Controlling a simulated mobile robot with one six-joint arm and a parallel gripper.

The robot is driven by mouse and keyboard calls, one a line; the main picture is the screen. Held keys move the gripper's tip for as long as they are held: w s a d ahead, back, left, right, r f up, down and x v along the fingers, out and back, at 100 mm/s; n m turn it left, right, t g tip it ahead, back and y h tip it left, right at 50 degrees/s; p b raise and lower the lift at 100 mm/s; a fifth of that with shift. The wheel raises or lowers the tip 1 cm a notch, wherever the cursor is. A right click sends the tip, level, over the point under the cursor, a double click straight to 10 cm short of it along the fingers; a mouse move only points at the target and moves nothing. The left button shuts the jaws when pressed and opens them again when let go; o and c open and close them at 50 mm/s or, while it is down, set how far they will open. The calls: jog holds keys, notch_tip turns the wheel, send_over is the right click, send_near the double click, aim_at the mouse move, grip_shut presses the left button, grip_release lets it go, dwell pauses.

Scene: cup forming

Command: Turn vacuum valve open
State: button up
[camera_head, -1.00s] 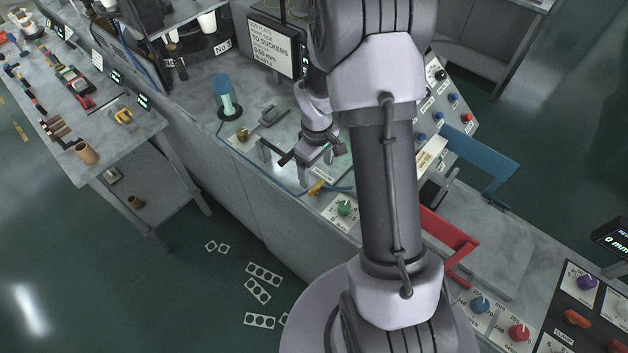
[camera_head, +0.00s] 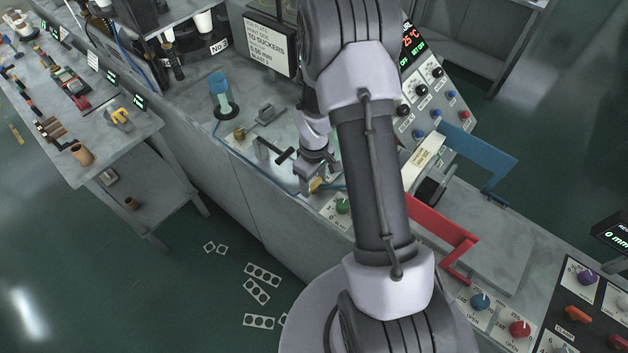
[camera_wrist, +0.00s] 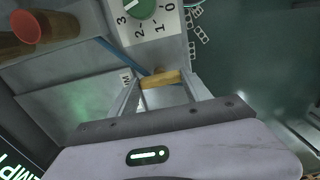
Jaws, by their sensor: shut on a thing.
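The yellow valve handle (camera_head: 317,186) sits at the front edge of the grey bench, beside a thin blue hose. My gripper (camera_head: 313,183) is down at it, with my arm covering much of the bench behind. In the wrist view the handle (camera_wrist: 160,78) lies crosswise between the two fingertips, and my gripper (camera_wrist: 160,86) is shut on it. The blue hose (camera_wrist: 118,53) runs up to the handle there. The valve body under the handle is mostly hidden, and I cannot tell its open or closed position.
A green knob (camera_head: 342,206) on a numbered plate is close by on the right. A red bracket (camera_head: 440,226) and a blue bracket (camera_head: 485,160) stand farther right. Cut sheets (camera_head: 262,274) lie on the floor.

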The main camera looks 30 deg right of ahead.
jog(key=shift+m+b, duration=0.3)
jog(key=m+b, duration=0.2)
jog(key=shift+f+m, duration=0.15)
jog(key=shift+m, duration=0.25)
jog(key=m+b, duration=0.3)
jog(key=m, duration=0.2)
jog(key=shift+m, duration=0.3)
jog(key=m+b, duration=0.3)
jog(key=m, duration=0.2)
jog(key=shift+m+b, duration=1.05)
jog(key=shift+m, duration=0.85)
jog(key=shift+r, duration=0.2)
jog(key=o, duration=1.3)
jog(key=shift+o, duration=0.2)
